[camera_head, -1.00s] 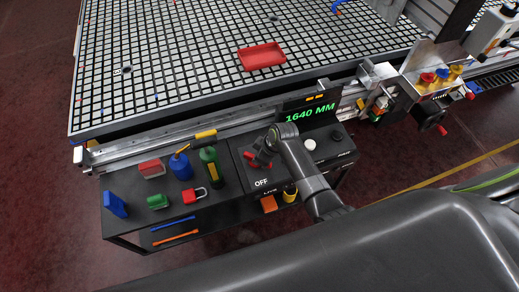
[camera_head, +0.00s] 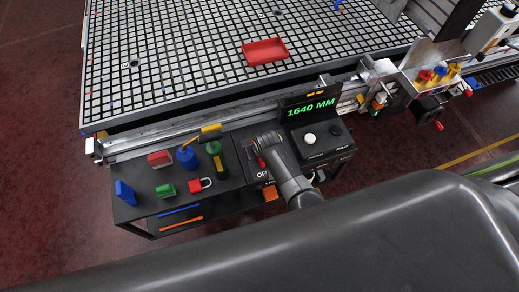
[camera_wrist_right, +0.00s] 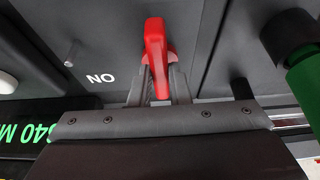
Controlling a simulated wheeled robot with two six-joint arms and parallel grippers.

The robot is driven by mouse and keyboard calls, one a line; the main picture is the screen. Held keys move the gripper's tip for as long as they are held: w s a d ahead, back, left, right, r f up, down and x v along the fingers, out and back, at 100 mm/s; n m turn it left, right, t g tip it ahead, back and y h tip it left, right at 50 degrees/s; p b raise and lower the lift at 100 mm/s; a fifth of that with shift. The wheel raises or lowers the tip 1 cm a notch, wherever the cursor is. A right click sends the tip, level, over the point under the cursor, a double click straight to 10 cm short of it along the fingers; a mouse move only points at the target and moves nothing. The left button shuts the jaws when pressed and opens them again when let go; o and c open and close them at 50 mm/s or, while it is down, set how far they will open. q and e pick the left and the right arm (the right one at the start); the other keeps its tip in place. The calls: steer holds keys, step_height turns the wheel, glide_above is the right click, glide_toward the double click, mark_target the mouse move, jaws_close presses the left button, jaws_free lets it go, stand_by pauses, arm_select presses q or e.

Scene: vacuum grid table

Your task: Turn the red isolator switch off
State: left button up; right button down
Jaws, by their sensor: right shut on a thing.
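The red isolator switch (camera_wrist_right: 156,45) is a red lever handle on a dark panel in the right wrist view. An upside-down "ON" label is printed to the left of it. My right gripper (camera_wrist_right: 160,84) is shut on the lever, with a finger on each side of it. In the head view only a little red of the switch (camera_head: 262,162) shows beside my right gripper (camera_head: 262,149). The "OFF" label there is partly covered by my arm. My left gripper is in neither view.
The black bench (camera_head: 130,209) also carries a red padlock (camera_head: 200,185), a blue bottle (camera_head: 187,158), a green bottle (camera_head: 216,158) and colored blocks. A white knob (camera_head: 309,139) and a "1640 MM" display (camera_head: 311,107) are right of the switch. The grid table (camera_head: 170,70) stands behind.

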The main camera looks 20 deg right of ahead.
steer(key=shift+m, duration=0.3)
steer(key=c, duration=1.4)
jaws_free()
steer(key=shift+o, duration=0.2)
